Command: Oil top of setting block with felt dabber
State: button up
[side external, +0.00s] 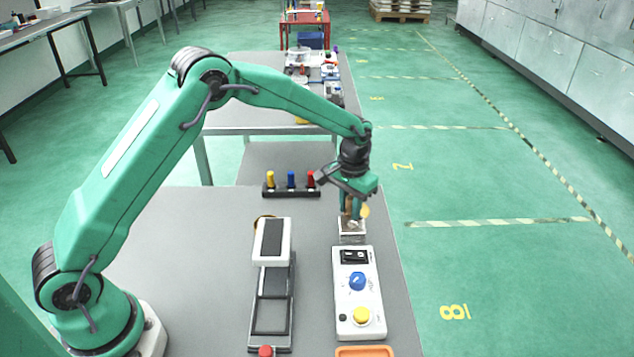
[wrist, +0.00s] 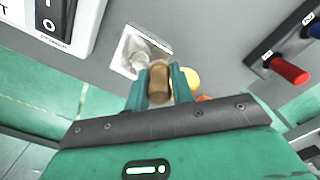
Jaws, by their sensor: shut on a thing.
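The felt dabber has a brown wooden handle (wrist: 158,84) that stands between the two green fingers of my gripper (wrist: 160,88) in the wrist view. My gripper (side external: 351,207) is shut on it and points down in the side view. The setting block (side external: 352,236) is a small silvery block directly below the fingers, at the right part of the bench. It also shows in the wrist view (wrist: 128,47), just beyond the dabber. The dabber's pale end overlaps the block's top there; I cannot tell whether they touch.
A white control box (side external: 358,296) with blue and yellow knobs stands close in front of the block. A yellow rounded thing (side external: 365,211) is beside the fingers. A black rack (side external: 291,190) with yellow, blue and red pegs is to the left. A white-topped device (side external: 272,243) stands left of the box.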

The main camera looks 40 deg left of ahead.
jog(key=shift+w+a+f, duration=0.1)
jog(key=shift+w+a, duration=0.2)
jog(key=shift+s+d, duration=2.45)
notch_tip(320, 180, up, 8)
jog(key=shift+w+d, duration=0.4)
jog(key=shift+f, duration=0.1)
